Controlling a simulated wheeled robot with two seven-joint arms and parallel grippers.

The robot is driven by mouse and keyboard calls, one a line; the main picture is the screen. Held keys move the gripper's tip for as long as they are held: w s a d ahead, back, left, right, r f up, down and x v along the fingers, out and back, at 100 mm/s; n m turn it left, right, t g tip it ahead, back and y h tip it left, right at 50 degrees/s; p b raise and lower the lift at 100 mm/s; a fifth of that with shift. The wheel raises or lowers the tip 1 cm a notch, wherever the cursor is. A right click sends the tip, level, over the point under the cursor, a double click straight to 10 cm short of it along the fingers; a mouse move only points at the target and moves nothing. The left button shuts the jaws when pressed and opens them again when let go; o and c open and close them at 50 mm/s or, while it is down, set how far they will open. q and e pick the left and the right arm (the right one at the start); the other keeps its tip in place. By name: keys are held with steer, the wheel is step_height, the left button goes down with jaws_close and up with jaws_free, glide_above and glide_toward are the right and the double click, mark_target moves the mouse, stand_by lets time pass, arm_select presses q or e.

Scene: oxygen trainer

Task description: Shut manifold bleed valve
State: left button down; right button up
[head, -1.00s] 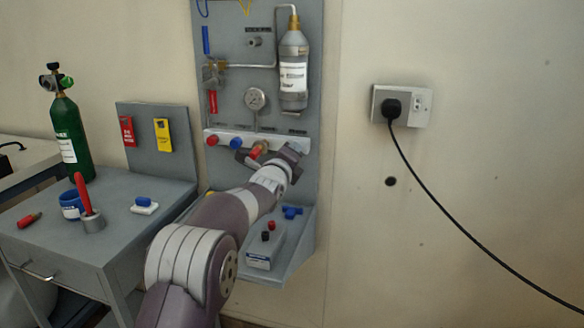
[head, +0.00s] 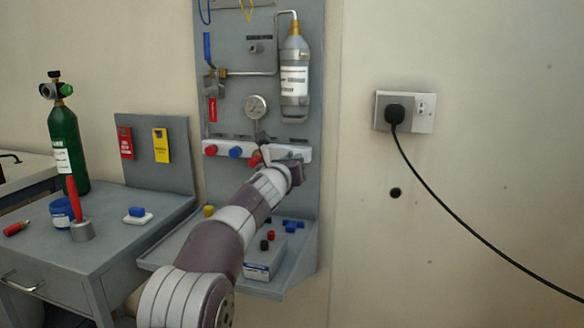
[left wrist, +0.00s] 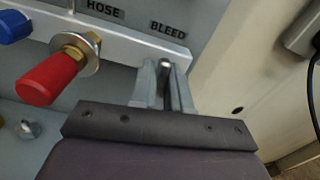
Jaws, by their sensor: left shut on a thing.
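The white manifold bar (head: 305,153) runs across the lower part of the grey wall panel, and it also shows in the left wrist view (left wrist: 120,42). The BLEED label (left wrist: 168,30) is at its right end. Below that label, my left gripper (left wrist: 166,75) is shut on a small metal stem, the bleed valve (left wrist: 166,66), between its two grey fingers. The fingers hide most of the valve, so I cannot tell how far it is turned. In the head view my left gripper (head: 293,166) is at the manifold's right end. My right gripper is out of view.
A red knob on a brass fitting (left wrist: 52,78) is close left of my gripper, under the HOSE label. A blue knob (head: 235,152) is further left. A shelf (head: 290,270) with small parts lies below. The wall socket (head: 420,112) and its cable are to the right.

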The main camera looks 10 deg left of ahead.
arm_select(q)
steer(key=shift+f+m, duration=0.1)
steer(key=shift+m, duration=0.8)
steer(key=c, duration=1.2)
jaws_free()
steer(key=s+b, duration=0.1)
steer(key=s, duration=0.3)
steer(key=s+b, duration=0.2)
steer(key=s, duration=0.2)
steer(key=s+b, duration=0.2)
steer(key=s, duration=0.2)
steer(key=shift+s+a, duration=0.25)
steer(key=shift+s, duration=0.05)
